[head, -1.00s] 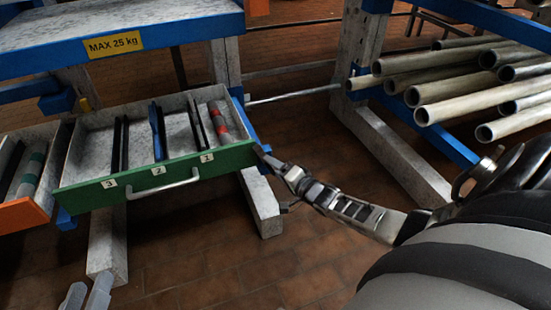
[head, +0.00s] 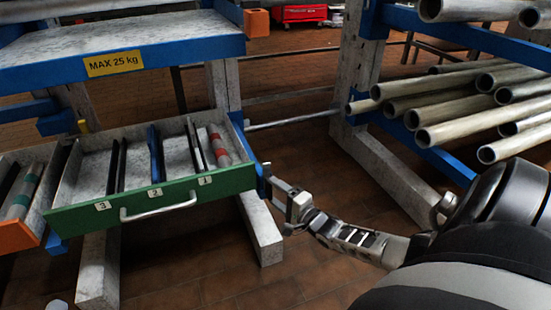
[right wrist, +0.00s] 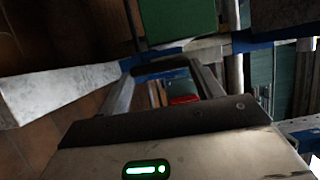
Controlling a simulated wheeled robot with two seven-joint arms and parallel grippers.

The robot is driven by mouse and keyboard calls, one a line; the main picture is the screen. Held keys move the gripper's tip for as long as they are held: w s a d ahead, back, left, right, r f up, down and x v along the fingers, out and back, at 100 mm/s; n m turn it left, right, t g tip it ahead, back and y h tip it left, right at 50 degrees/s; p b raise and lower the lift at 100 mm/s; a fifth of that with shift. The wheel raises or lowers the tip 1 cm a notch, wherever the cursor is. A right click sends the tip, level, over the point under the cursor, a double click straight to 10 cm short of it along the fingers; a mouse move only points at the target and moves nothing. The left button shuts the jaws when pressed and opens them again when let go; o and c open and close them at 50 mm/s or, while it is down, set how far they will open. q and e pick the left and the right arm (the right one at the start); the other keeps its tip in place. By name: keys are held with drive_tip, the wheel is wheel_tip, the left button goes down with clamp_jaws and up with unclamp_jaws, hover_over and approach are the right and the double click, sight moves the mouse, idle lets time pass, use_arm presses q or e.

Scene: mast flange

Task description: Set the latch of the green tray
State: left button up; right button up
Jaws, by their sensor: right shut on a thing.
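The green tray (head: 150,203) is pulled out of the rack in the head view, with labels 3, 2, 1 and a metal handle (head: 160,208) on its front. Its front also shows at the top of the right wrist view (right wrist: 180,20). My right gripper (head: 268,180) is at the tray's right end, shut on a small part beside a blue piece (head: 261,178), seemingly the latch. In the right wrist view a dark bar (right wrist: 160,68) spans between the fingertips. The latch's exact position is unclear. Only a small tip of my left gripper (head: 57,304) shows at the bottom left.
The tray holds dark dividers, a blue piece (head: 155,152) and a red-banded cylinder (head: 218,148). An orange-fronted tray (head: 15,237) is at left. A rack of pipes (head: 460,110) stands at right.

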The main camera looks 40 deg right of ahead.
sight(272, 190)
use_arm(q)
drive_tip(key=shift+r, duration=0.1)
use_arm(e)
drive_tip(key=shift+a, duration=0.1)
drive_tip(key=o, duration=1.4)
drive_tip(key=shift+s, duration=0.3)
drive_tip(key=s+p, duration=0.1)
drive_tip(key=s, duration=0.1)
drive_tip(key=shift+s+r+p, duration=0.1)
drive_tip(key=shift+s+p, duration=0.25)
use_arm(q)
drive_tip(key=p, duration=0.1)
drive_tip(key=f+g+y+p, duration=0.1)
drive_tip(key=s+f+g+p, duration=0.1)
drive_tip(key=shift+a+f+y, duration=0.25)
drive_tip(key=shift+y, duration=0.05)
use_arm(e)
drive_tip(key=s, duration=1.2)
drive_tip(key=shift+s+f, duration=0.2)
drive_tip(key=shift+s, duration=0.15)
